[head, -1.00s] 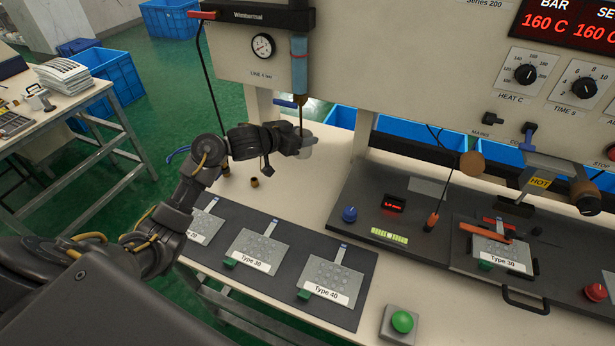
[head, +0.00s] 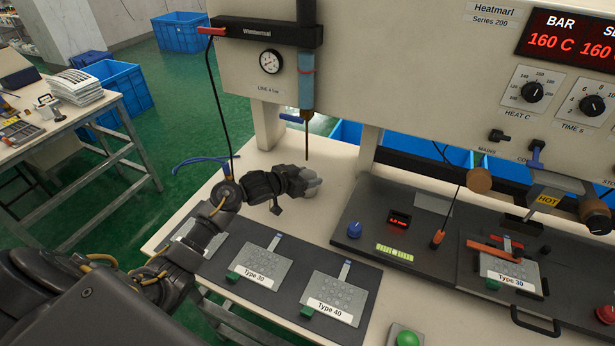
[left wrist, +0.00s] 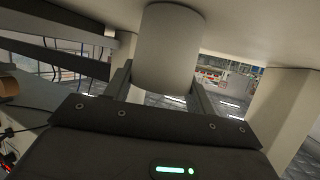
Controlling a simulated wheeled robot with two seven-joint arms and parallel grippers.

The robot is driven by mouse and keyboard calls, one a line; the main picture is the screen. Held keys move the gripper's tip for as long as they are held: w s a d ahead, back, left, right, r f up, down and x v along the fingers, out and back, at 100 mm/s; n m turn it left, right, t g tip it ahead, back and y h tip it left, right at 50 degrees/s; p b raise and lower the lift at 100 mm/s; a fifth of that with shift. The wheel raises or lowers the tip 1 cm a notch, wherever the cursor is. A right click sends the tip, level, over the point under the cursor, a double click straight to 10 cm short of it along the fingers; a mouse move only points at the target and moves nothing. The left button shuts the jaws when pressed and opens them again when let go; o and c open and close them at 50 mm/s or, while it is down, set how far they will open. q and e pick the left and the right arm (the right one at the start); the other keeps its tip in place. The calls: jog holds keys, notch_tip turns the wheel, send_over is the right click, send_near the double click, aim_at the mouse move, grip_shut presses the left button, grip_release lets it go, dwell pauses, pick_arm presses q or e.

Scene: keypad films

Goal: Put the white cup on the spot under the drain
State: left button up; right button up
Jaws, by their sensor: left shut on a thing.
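The white cup (left wrist: 168,48) is between the two fingers of my left gripper (head: 311,182), which is shut on it. In the left wrist view the cup fills the upper middle, close to the pale bench surface. In the head view the fingers cover most of the cup. The drain, a thin brown tube (head: 308,138) below the blue cylinder (head: 306,82), ends just above and behind my left fingers. I cannot make out the spot under the drain. I cannot tell whether the cup touches the bench. My right gripper is not in view.
The pale bench (head: 345,158) is clear just right of the cup. A dark plate holder with labelled plates (head: 335,297) lies in front. The dark press base (head: 345,245) with a blue knob (head: 354,230) stands to the right. A support post (head: 369,148) rises behind.

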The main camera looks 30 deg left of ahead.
pick_arm(q)
jog(key=o, duration=1)
jog(key=shift+f, duration=0.1)
jog(key=shift+c, duration=0.2)
jog(key=v, duration=1.2)
